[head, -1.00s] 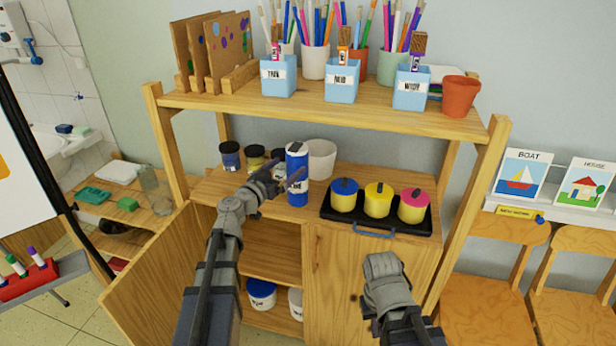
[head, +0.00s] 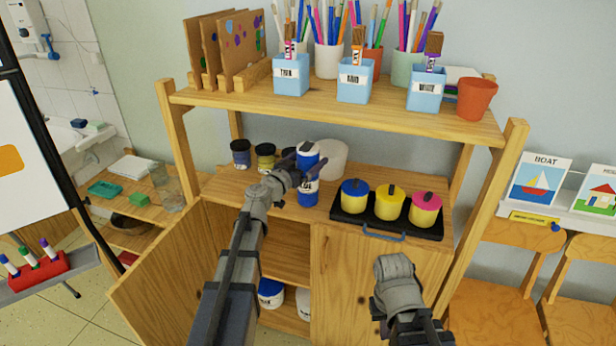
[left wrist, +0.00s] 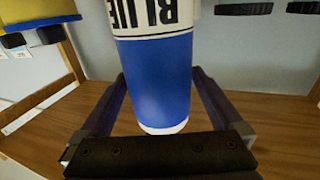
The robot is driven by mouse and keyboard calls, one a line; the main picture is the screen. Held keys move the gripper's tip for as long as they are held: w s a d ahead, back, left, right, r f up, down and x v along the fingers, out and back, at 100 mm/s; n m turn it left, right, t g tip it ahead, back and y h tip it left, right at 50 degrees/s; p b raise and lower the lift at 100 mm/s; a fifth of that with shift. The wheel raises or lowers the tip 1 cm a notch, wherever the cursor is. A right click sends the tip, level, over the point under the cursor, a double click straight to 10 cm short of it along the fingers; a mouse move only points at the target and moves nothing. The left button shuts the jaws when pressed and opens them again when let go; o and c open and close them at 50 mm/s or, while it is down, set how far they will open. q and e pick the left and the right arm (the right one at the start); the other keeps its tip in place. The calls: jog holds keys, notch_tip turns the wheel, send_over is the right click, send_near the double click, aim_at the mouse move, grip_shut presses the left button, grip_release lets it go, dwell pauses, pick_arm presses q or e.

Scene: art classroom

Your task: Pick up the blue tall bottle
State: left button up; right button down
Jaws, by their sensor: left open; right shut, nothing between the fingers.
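The blue tall bottle (head: 308,195), with a white label, stands upright on the shelf's middle board. My left gripper (head: 308,172) is open in front of it, with its fingers on either side of the bottle. In the left wrist view the blue bottle (left wrist: 155,80) fills the space between the open fingers (left wrist: 160,105). Its "BLUE" lettering appears upside down there. Whether the fingers touch it cannot be told. My right gripper (head: 396,272) is shut and empty in front of the cabinet door, its fingertips hard to make out.
A black tray (head: 420,229) with blue, yellow and pink-lidded pots stands right of the bottle. A white tub (head: 333,160) is close behind it, and small dark jars (head: 241,152) are to the left. The upper shelf (head: 400,119) overhangs. A cabinet door (head: 165,270) hangs open at left.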

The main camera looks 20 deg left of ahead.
pick_arm(q)
jog(key=x, duration=0.3)
grip_shut()
dwell(0.8)
